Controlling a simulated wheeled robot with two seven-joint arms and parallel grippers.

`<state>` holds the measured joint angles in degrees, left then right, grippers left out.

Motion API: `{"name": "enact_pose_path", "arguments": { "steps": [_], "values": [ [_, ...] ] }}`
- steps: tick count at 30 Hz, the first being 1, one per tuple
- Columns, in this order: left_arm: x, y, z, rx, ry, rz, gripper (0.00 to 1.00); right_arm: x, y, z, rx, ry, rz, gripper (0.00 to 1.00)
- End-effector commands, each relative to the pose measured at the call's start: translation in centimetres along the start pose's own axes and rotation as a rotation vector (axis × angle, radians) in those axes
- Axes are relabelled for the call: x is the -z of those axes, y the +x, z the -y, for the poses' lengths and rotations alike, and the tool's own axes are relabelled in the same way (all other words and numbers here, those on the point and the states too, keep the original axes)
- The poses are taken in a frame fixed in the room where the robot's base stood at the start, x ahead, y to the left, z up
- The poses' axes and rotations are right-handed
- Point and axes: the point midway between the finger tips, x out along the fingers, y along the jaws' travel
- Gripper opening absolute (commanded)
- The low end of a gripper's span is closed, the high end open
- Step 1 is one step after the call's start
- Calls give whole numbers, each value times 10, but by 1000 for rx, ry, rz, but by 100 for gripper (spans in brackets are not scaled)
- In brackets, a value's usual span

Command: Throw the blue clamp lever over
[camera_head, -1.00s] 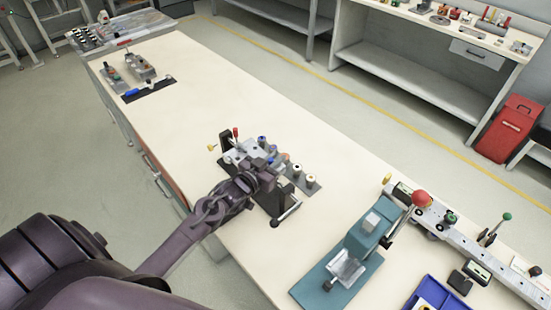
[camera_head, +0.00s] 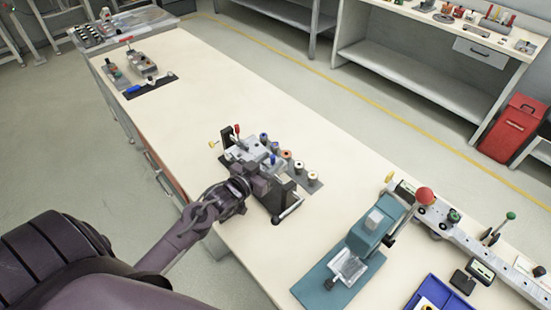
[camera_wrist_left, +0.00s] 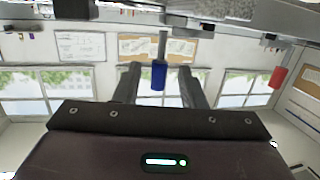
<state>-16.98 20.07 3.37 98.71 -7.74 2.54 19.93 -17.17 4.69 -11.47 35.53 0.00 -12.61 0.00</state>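The blue clamp lever (camera_wrist_left: 159,75) shows in the left wrist view as a blue grip on a grey rod, between the two fingers of my left gripper (camera_wrist_left: 159,88). The fingers are apart, with a gap on each side of the blue grip. In the head view my left gripper (camera_head: 262,184) is at the near side of a dark-based metal fixture (camera_head: 242,150). A small blue part (camera_head: 273,160), probably the lever's grip, shows just beyond the gripper. The lever's lower end is hidden there. My right gripper is not in view.
The fixture also carries a red-knobbed lever (camera_head: 237,130). Several spools (camera_head: 300,167) stand at its right. A teal press (camera_head: 355,250) and a rail with knobs (camera_head: 450,225) are farther right.

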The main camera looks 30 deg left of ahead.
Motion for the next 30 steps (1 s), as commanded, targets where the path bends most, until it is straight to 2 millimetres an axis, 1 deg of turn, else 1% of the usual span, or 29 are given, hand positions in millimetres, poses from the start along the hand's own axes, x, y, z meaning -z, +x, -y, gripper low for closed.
{"name": "enact_pose_path", "arguments": {
  "steps": [1, 3, 6, 9, 13, 30],
  "values": [
    [-4, -9, 0, 0, 0, 3, 37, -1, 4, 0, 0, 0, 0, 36],
    [-3, -20, -1, -1, 0, 3, 37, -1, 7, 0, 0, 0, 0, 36],
    [-3, -32, 0, 0, 0, 2, 37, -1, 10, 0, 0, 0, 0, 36],
    [-2, -39, 0, 0, 0, 1, 37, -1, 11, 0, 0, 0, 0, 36],
    [0, -43, 0, 0, -1, 1, 37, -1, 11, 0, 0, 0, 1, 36],
    [0, -42, 0, 0, -1, 1, 37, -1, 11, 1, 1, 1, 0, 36]
  ]
}}
